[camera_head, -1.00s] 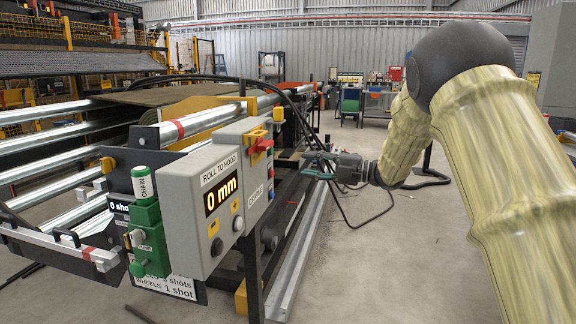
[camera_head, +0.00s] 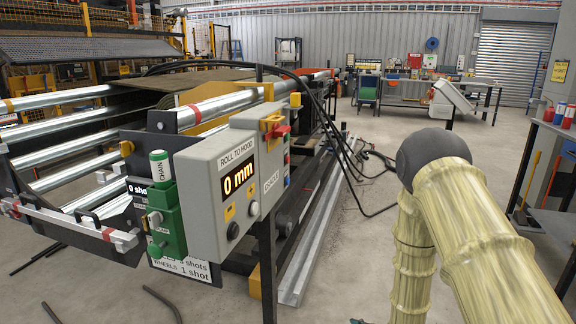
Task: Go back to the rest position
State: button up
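My arm, in a pale ribbed sleeve with a dark grey round joint, stands at the lower right. A green CHAIN unit (camera_head: 166,215) is mounted beside the box. A dark turf sheet (camera_head: 180,80) lies over the machine's metal rollers (camera_head: 62,157).
Steel rails (camera_head: 310,245) and black hoses (camera_head: 350,150) lie along the machine's right side. A bench with red and blue bottles (camera_head: 560,115) stands at the right edge. Loose dark bars (camera_head: 160,300) lie on the floor at lower left. Open concrete floor lies between machine and bench.

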jog(key=s+d+f+m+g+h, duration=0.1)
jog(key=s+f+m+g, duration=0.15)
jog(key=s+f, duration=0.6)
jog(key=s+d+f+m+g+h, duration=0.1)
jog(key=s+f+m+g+h, duration=0.15)
jog(key=s, duration=1.15)
jog(key=s+d+f+m+g, duration=0.15)
jog(key=s+m+g, duration=0.3)
jog(key=s, duration=1.45)
notch_tip(320, 180, up, 22)
jog(key=p, duration=2.1)
jog(key=shift+a+f+n+h, duration=0.15)
jog(key=shift+f+n+h, duration=0.1)
jog(key=shift+n+h, duration=0.2)
